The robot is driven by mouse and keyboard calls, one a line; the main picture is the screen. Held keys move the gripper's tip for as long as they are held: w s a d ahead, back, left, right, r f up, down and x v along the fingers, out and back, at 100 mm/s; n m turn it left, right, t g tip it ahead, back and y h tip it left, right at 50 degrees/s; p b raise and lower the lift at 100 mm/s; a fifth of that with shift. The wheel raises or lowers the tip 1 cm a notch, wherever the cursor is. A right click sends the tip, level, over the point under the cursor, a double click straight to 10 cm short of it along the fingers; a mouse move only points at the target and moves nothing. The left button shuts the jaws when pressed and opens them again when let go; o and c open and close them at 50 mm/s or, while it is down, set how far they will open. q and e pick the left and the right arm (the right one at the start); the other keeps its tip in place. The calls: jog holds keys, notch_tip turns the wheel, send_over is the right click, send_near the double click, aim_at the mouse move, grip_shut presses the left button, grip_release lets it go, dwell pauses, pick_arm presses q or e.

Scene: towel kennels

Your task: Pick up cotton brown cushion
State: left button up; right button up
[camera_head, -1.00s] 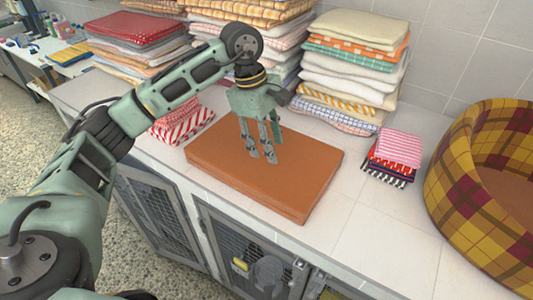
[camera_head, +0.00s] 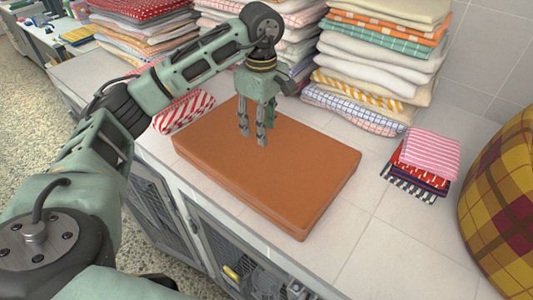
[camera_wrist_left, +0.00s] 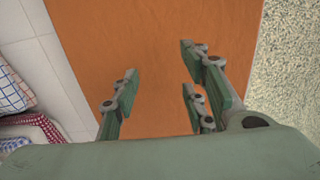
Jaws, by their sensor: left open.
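The brown cushion (camera_head: 275,175) is a flat rectangular slab lying on the tiled counter, its front edge close to the counter's front edge. It fills the middle of the left wrist view (camera_wrist_left: 160,50). My left gripper (camera_head: 252,140) points down over the back part of the cushion. In the left wrist view my left gripper's fingers (camera_wrist_left: 160,95) are spread apart with nothing between them. I cannot tell whether the fingertips touch the cushion. My right gripper is not in view.
Tall stacks of folded towels (camera_head: 375,55) stand behind the cushion. A red striped towel (camera_head: 183,110) lies at its back left. A small towel pile (camera_head: 422,162) and a plaid pet bed (camera_head: 505,195) are on the right. Mesh kennel doors (camera_head: 225,250) are below the counter.

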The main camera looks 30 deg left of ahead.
aim_at(263, 153)
pick_arm(q)
jog(key=shift+s+f+p, duration=0.35)
jog(key=shift+f+p, duration=0.1)
jog(key=shift+f, duration=0.3)
jog(key=f+p, duration=0.1)
jog(key=f, duration=0.1)
jog(key=f+p, duration=0.1)
jog(key=f, duration=0.1)
jog(key=shift+w+d+f, duration=0.2)
jog(key=shift+f, duration=0.3)
jog(key=shift+c, duration=0.7)
jog(key=shift+r, duration=0.1)
grip_shut()
